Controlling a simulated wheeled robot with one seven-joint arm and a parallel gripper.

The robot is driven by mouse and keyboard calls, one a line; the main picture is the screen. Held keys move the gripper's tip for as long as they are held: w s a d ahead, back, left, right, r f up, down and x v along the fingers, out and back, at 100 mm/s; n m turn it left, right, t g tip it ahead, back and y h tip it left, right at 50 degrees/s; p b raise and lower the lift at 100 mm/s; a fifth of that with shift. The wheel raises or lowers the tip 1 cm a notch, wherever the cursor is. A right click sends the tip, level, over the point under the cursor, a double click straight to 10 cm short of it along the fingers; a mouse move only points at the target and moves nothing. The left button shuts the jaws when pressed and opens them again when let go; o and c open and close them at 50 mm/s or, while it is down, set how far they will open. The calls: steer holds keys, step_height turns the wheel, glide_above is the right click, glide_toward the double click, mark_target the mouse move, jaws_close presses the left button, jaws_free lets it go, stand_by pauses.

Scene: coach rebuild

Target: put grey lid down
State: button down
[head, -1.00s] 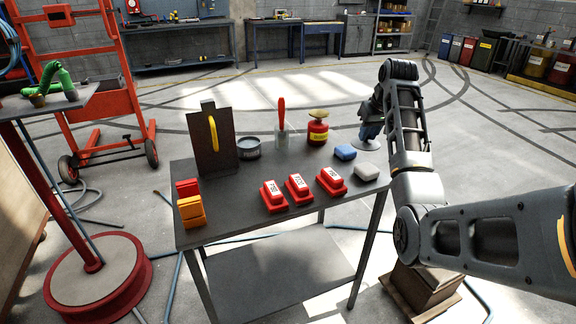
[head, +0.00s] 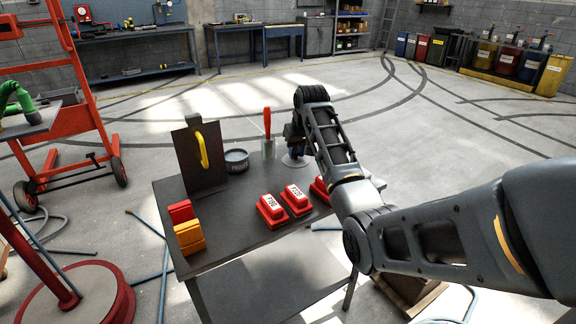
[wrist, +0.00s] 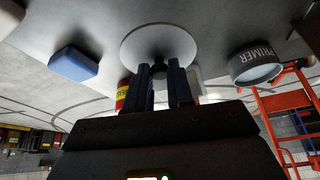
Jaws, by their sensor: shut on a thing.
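The grey lid (head: 295,161) is a pale round disc near the back right of the dark table (head: 240,253). My gripper (head: 293,140) is above it, pointing down. In the wrist view, the lid (wrist: 150,40) lies flat beyond my two dark fingers (wrist: 165,85), which are shut on its small knob. I cannot tell whether the lid's underside touches the table. The grey PRIMER can (head: 236,160) stands to the left of the lid and shows in the wrist view (wrist: 256,70), apart from it. A red-handled brush (head: 267,125) stands upright in between.
Red labelled blocks (head: 271,211) stand at the table's front. A brown panel with a yellow handle (head: 204,150) and red and orange blocks (head: 189,237) are at the left. In the wrist view, a blue block (wrist: 73,65) and a red-yellow can (wrist: 122,96) are near the lid.

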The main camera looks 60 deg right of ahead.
mark_target(290, 162)
steer(key=shift+w+a+f, duration=0.35)
steer(key=shift+w+f, duration=0.05)
steer(key=shift+w, duration=0.15)
steer(key=shift+w+a+f, duration=0.35)
steer(key=shift+w+f, duration=0.05)
steer(key=shift+w, duration=0.15)
steer(key=shift+f, duration=2)
steer(key=c, duration=1)
jaws_free()
steer(key=shift+f, duration=0.1)
steer(key=v, duration=1.2)
steer(key=shift+p, duration=0.3)
